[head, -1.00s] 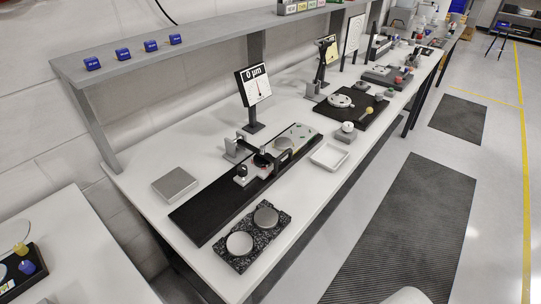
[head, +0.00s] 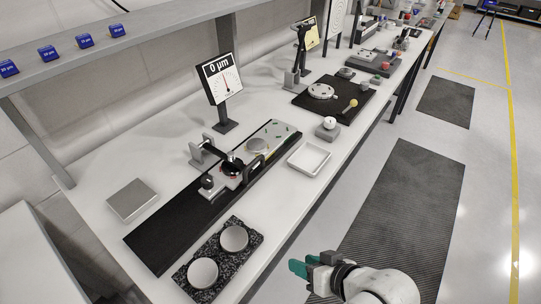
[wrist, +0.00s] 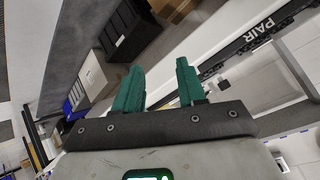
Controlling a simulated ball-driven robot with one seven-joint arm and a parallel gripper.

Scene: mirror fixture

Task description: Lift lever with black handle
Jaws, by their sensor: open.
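A mirror fixture with a grey block (head: 231,175) and a round dark part sits on a long black base plate (head: 160,240) on the bench. My gripper (head: 312,263) has green fingers and is at the bottom of the head view, beyond the bench's front edge, well apart from the fixture. In the wrist view my gripper (wrist: 158,85) is open and empty; the lever does not show there.
A black speckled block (head: 215,262) with two round discs is at the bench's near edge. A white tray (head: 309,158) lies right of the fixture. A 0 µm display (head: 219,80) stands behind it. A shelf (head: 110,50) runs above the bench's back. The floor in front is clear.

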